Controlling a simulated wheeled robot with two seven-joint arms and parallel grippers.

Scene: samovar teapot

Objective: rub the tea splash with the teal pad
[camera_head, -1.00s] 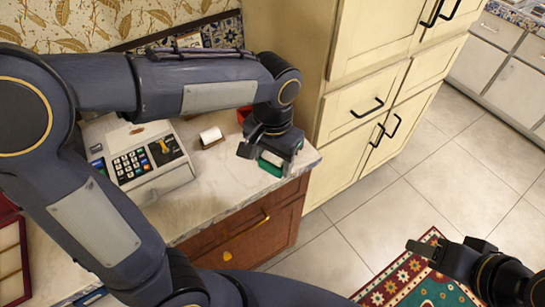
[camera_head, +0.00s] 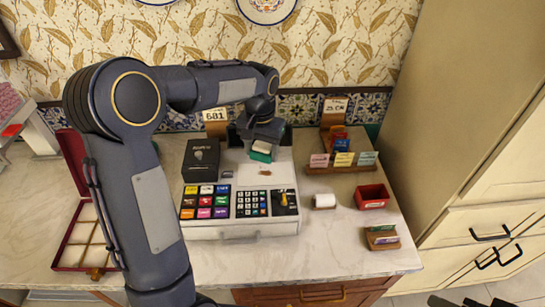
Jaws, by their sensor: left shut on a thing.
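The teal pad (camera_head: 260,157), with a pale upper part, is held by my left gripper (camera_head: 262,140), which is shut on it. The pad is over the rear part of the white cash register (camera_head: 237,234). A small brown spot, which looks like the tea splash (camera_head: 265,173), lies on the register just in front of the pad. I cannot tell whether the pad touches the surface. A dark part of my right gripper (camera_head: 470,302) shows at the bottom right edge; its fingers are mostly cut off.
A black box (camera_head: 201,158) stands left of the register. A paper roll (camera_head: 325,201), a red tray (camera_head: 372,196), a card rack (camera_head: 341,169) and a small card holder (camera_head: 382,237) stand to its right. An open compartmented box (camera_head: 82,241) lies at left. Bare marble counter (camera_head: 330,255) is in front.

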